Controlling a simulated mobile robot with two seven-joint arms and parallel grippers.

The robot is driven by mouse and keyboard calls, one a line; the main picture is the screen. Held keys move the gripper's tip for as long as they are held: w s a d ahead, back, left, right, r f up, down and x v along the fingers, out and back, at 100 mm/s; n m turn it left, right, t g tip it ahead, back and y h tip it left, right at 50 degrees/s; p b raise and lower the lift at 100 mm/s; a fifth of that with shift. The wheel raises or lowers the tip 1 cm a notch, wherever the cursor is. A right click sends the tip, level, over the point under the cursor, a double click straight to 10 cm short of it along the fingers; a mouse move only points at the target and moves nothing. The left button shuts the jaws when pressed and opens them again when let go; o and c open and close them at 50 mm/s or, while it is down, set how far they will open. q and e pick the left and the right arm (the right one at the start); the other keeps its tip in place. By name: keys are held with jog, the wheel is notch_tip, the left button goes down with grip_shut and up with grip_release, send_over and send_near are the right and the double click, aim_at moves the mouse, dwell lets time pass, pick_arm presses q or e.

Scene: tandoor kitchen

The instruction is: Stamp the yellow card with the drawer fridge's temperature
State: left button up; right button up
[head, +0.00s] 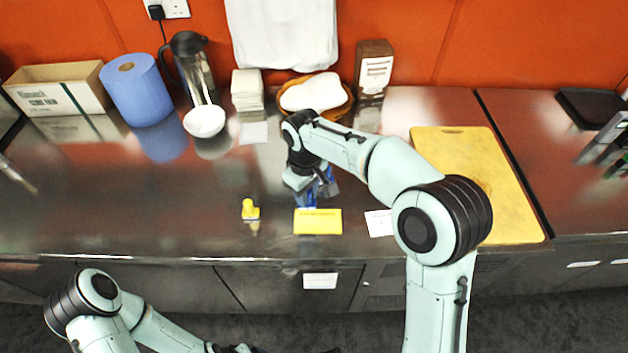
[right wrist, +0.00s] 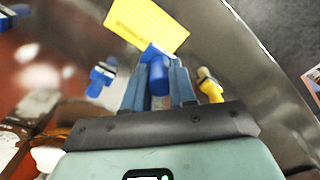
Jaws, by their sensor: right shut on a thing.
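The yellow card (head: 318,222) lies flat near the counter's front edge; it also shows at the top of the right wrist view (right wrist: 148,22). My right gripper (head: 306,196) is shut on a blue stamp (right wrist: 157,72), just behind the card in the head view. Another blue stamp-like piece (right wrist: 100,76) stands beside it in the wrist view. A yellow stamp (head: 250,210) stands left of the card, apart from it. Of my left gripper, only dark parts show at the head view's bottom edge. I cannot read any fridge temperature.
A white card (head: 379,223) lies right of the yellow card, partly behind my right arm. A yellow board (head: 470,165) lies further right. A white bowl (head: 204,121), blue roll (head: 137,90) and basket (head: 350,112) stand at the back. The counter's left is clear.

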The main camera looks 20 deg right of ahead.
jog(key=shift+s+a+f, duration=0.1)
jog(key=shift+a+f, duration=0.05)
jog(key=shift+f, duration=0.1)
jog(key=shift+f+b, duration=0.6)
jog(key=shift+f, duration=0.35)
jog(key=shift+f+b, duration=1.15)
jog(key=shift+f, duration=0.75)
pick_arm(q)
jog(key=s+f, duration=0.1)
jog(key=f, duration=0.1)
jog(key=s+f, duration=0.2)
jog(key=shift+f, duration=0.15)
jog(key=shift+s+f, duration=0.15)
jog(key=shift+f, duration=0.15)
pick_arm(e)
jog(key=shift+f, duration=0.55)
pick_arm(q)
jog(key=shift+r, duration=0.1)
pick_arm(e)
jog(key=shift+f, duration=0.15)
pick_arm(q)
jog(key=shift+r, duration=0.15)
